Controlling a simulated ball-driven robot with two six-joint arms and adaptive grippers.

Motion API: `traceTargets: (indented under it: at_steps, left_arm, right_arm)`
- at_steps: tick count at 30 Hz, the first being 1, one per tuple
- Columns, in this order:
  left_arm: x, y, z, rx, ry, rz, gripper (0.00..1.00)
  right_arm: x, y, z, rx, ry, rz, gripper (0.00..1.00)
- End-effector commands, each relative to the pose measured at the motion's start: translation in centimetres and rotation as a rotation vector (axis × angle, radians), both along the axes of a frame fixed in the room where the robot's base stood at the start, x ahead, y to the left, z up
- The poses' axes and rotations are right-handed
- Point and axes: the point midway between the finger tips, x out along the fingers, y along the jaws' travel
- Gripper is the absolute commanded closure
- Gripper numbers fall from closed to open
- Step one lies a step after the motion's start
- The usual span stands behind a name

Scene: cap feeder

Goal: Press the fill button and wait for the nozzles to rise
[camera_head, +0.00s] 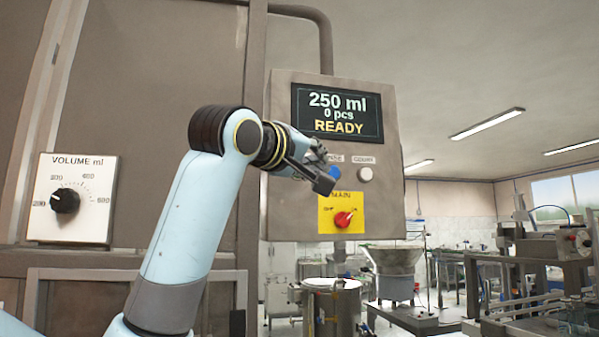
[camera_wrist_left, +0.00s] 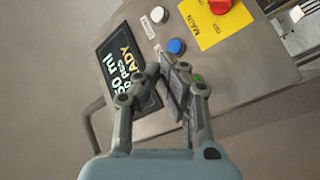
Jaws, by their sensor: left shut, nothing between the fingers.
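The grey control panel (camera_head: 388,212) carries a screen (camera_head: 337,112) reading 250 ml, 0 pcs, READY. Below the screen are a blue button (camera_head: 335,172), partly covered by my gripper, and a white button (camera_head: 365,174) labelled COUNT. The blue button's label is partly hidden. No legible label reads fill, and no nozzles show. My left gripper (camera_head: 323,180) is shut and empty in front of the panel, beside the blue button. In the left wrist view its fingers (camera_wrist_left: 172,80) lie over the panel, with the blue button (camera_wrist_left: 176,46) just beyond them. Contact cannot be told. My right gripper is not in view.
A red switch (camera_head: 343,218) sits on a yellow MAIN plate under the buttons. A VOLUME dial (camera_head: 65,199) is on the cabinet at left. A metal hopper (camera_head: 394,258) and a steel drum (camera_head: 332,306) stand below and behind the panel.

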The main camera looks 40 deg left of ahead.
Motion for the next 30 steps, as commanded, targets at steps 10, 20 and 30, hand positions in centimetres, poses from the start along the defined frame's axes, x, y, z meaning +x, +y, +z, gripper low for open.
traceTargets:
  at_steps: [10,20,30]
  left_arm:
    - [2.8,3.3,-0.2,0.002,0.003,0.003,1.00]
    - [5.1,6.0,-0.1,0.000,0.002,0.002,1.00]
    - [5.5,6.5,0.0,-0.001,0.001,0.000,1.00]
  right_arm:
    - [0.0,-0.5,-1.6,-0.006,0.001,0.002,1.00]
    - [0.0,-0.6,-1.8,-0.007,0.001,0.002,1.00]
    - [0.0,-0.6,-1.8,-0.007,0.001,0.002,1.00]
